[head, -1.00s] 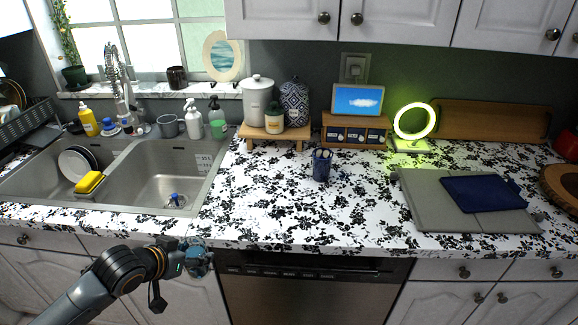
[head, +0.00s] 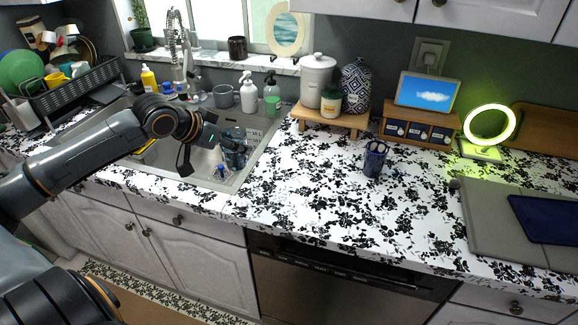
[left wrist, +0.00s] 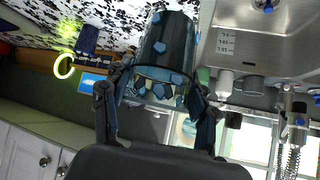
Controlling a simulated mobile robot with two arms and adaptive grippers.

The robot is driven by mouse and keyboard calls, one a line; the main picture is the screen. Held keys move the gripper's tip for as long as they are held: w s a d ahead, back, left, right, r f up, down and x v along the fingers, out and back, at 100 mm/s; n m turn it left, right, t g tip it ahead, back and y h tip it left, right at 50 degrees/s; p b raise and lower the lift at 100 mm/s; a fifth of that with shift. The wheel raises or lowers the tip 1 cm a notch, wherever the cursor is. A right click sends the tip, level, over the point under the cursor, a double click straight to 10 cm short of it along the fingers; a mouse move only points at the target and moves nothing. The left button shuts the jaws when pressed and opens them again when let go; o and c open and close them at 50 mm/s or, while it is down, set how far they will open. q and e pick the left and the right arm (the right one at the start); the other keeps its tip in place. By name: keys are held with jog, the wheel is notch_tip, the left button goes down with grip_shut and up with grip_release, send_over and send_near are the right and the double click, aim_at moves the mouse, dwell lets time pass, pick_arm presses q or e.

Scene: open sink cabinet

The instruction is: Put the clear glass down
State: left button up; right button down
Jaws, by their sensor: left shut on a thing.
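My left gripper (head: 232,138) is shut on the clear glass (head: 236,159), which has a bluish tint and blue dots. In the head view the glass hangs over the right sink basin (head: 205,165), near the basin's right rim. Whether it touches anything below is hard to tell. In the left wrist view the glass (left wrist: 166,48) fills the upper middle, between the dark fingers of my left gripper (left wrist: 155,92). The counter (head: 300,200) with its black floral pattern lies just right of it. My right gripper is not in view.
A dark blue holder (head: 374,160) stands on the counter. A wooden riser (head: 330,117) with jars, a small drawer unit (head: 418,130) and a glowing ring lamp (head: 490,125) stand behind. Bottles and a grey cup (head: 223,96) line the sink's back. The front middle counter is clear.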

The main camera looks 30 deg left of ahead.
pick_arm(q)
jog(key=shift+w+d+f, duration=0.15)
jog(key=shift+w+d, duration=0.4)
jog(key=shift+w, duration=0.25)
jog(key=shift+w+d+f+p, duration=0.3)
jog(key=shift+w+d+p, duration=0.05)
jog(key=shift+w+p, duration=0.15)
jog(key=w+d+f+p, duration=0.1)
jog(key=w+f, duration=0.1)
jog(key=f, duration=0.1)
jog(key=w+d+f+p, duration=0.2)
jog(key=f, duration=0.2)
jog(key=w+d+f+p, duration=0.1)
jog(key=w+d+f, duration=0.1)
jog(key=f, duration=0.1)
jog(key=shift+w+d+f, duration=0.1)
jog(key=shift+w+f, duration=0.1)
jog(key=shift+f, duration=0.15)
jog(key=o, duration=1.4)
jog(key=shift+s+f, duration=0.1)
jog(key=shift+f, duration=0.05)
